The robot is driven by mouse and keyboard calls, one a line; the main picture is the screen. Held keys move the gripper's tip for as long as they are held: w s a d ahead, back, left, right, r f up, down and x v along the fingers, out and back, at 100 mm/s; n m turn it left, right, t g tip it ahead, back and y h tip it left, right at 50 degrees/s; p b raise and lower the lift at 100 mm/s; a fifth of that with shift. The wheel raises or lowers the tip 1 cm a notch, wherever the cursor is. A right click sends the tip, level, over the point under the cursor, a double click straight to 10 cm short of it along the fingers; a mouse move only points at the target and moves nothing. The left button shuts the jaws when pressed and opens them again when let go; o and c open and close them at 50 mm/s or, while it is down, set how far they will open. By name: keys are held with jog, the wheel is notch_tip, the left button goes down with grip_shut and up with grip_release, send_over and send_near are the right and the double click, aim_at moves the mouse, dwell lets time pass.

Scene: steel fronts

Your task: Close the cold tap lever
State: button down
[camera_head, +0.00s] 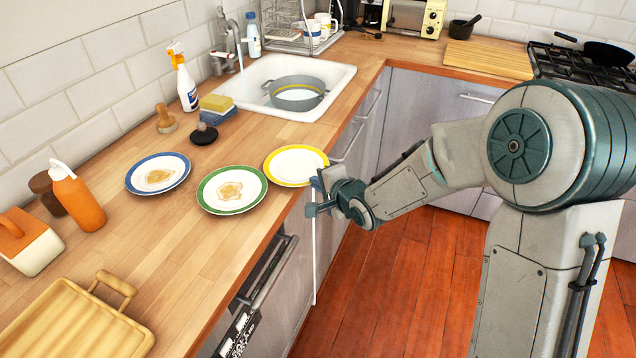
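The grey metal tap (228,44) stands behind the white sink (335,77) at the back left. A thin part sticks up at its top and another short part shows low on its left side; I cannot tell which is the cold lever. A pale thin stream seems to fall from the spout. My gripper (313,196) is at the counter's front edge, beside the yellow-rimmed plate (296,165), far in front of the tap.
A grey pot (297,92) sits in the sink. A spray bottle (185,80), a sponge (216,103) and a black stopper-like thing (204,134) stand left of it. Blue-rimmed (158,173) and green-rimmed (232,190) plates lie nearer. A dish rack (297,32) stands behind right.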

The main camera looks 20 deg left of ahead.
jog(key=c, duration=2.1)
grip_release()
jog(key=o, duration=0.4)
jog(key=shift+f, duration=0.2)
